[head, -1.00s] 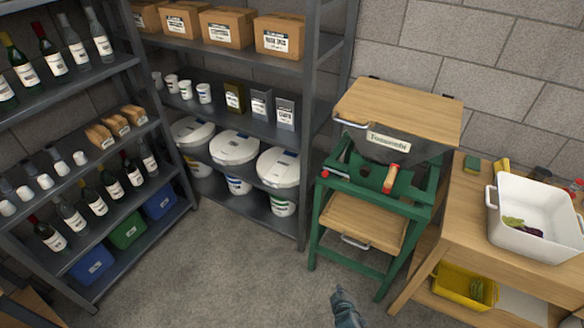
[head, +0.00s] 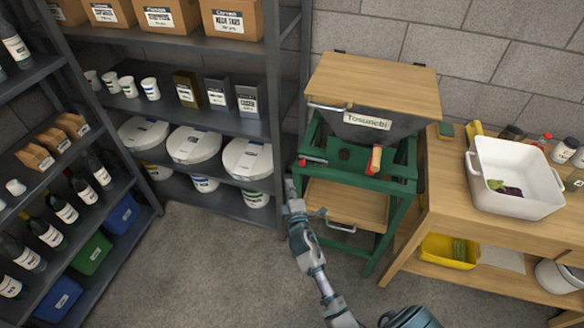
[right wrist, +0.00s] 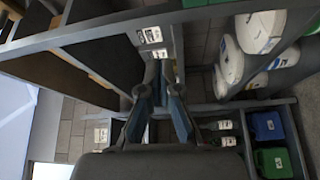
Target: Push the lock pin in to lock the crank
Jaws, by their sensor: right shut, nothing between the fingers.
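A green-framed crusher (head: 360,182) with a grey hopper and a wooden lid stands against the wall in the head view. An orange-red crank handle (head: 375,158) sticks out at its front. A small red part (head: 313,160) shows at the frame's left front corner; it may be the lock pin, but it is too small to be sure. My right gripper (head: 290,188) is shut and empty, below and left of that red part, with no clear contact. In the right wrist view its fingers (right wrist: 162,75) point toward shelving. My left gripper is not in view.
A metal shelf (head: 215,120) with white tubs (head: 247,159) stands close left of the crusher. A wooden table (head: 450,200) with a white basin (head: 515,180) stands to its right. A wooden tray (head: 345,203) sits low in the crusher's frame. The floor in front is clear.

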